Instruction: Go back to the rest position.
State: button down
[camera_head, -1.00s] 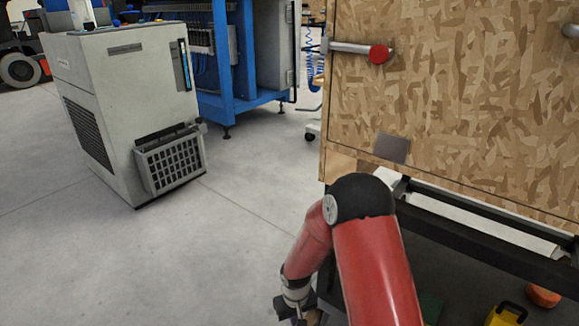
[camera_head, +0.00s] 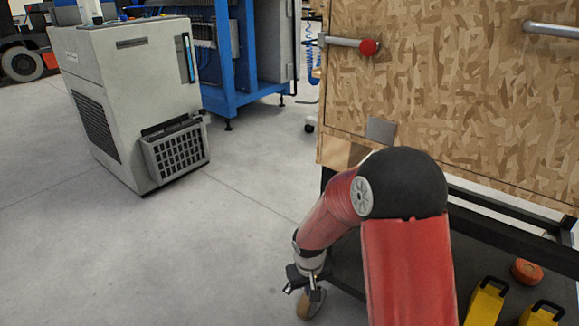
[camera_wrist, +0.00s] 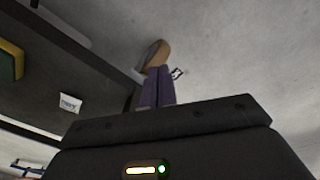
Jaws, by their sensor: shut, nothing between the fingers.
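My gripper (camera_head: 304,284) hangs low in the head view, at the end of my bent red arm, beside a caster wheel (camera_head: 311,304) of the wooden-panelled cart. In the wrist view, its purplish fingers (camera_wrist: 155,80) stand together above the dark gripper body, with nothing visible between them. The caster wheel (camera_wrist: 157,54) appears just beyond the fingertips; I cannot tell whether they touch it. My black elbow is raised in front of the cart's lower edge and hides part of it.
The chipboard panel (camera_head: 450,95) carries a grey bar with a red end (camera_head: 368,47). Yellow objects (camera_head: 486,302) and an orange round object (camera_head: 527,271) lie on the cart's lower shelf. A grey machine (camera_head: 135,105) stands at left. Open floor (camera_head: 150,260) lies between.

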jog(key=s+d+r+m+t+p, duration=0.15)
jog(key=d+r, duration=0.25)
jog(key=r, duration=0.9)
jog(key=s+d+r+m+t+p, duration=0.1)
jog(key=s+d+r+p, duration=0.1)
jog(key=s+r, duration=0.8)
jog(key=s+d+r+m+t+p, duration=0.1)
jog(key=s+d+r, duration=0.3)
jog(key=s+r, duration=0.5)
jog(key=shift+s+r+t+p, duration=0.35)
jog(key=shift+r+t+p, duration=0.05)
jog(key=shift+t+p, duration=0.05)
jog(key=shift+d, duration=0.15)
